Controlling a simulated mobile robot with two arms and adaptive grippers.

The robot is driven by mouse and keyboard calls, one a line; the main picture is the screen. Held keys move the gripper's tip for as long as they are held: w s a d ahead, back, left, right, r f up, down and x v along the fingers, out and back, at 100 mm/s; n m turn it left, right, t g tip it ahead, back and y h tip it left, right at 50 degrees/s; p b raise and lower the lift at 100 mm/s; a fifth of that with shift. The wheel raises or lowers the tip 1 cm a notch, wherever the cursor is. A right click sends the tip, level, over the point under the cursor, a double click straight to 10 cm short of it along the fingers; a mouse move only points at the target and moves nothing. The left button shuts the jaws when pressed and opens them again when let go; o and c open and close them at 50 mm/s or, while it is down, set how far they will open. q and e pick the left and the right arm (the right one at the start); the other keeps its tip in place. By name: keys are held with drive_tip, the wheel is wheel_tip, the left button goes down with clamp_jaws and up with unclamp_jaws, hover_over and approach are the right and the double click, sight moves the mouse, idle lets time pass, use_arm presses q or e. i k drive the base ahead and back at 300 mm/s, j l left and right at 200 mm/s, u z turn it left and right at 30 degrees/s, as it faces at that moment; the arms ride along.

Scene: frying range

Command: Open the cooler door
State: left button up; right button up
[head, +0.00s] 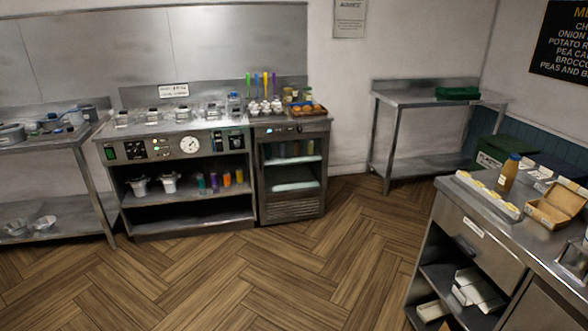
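The cooler (292,210) is a small metal cabinet with a vent grille, low at the right end of the frying range in the head view. Its front has a dark-framed door (292,163). Bottles show on its upper shelf and a pale tray lower down. The door looks closed behind glass, but the glass is hard to make out. The handle is too small to tell. Neither of my grippers is in view.
The range (190,145) with dials and open shelves stands left of the cooler. A steel table (410,97) stands right of it. A counter (480,235) with a bottle (508,173) and a cardboard box (557,205) fills the right foreground. The wooden floor (270,275) before the cooler is clear.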

sight(325, 134)
drive_tip(key=i+j, duration=0.35)
drive_tip(key=i, duration=0.25)
drive_tip(key=i+j, duration=0.4)
drive_tip(key=i, duration=0.2)
drive_tip(key=i+j, duration=0.35)
drive_tip(key=i, duration=0.2)
drive_tip(key=i+j+z, duration=0.1)
drive_tip(key=i+j, duration=0.3)
drive_tip(key=i, duration=0.2)
drive_tip(key=i+j, duration=0.4)
drive_tip(key=i, duration=0.2)
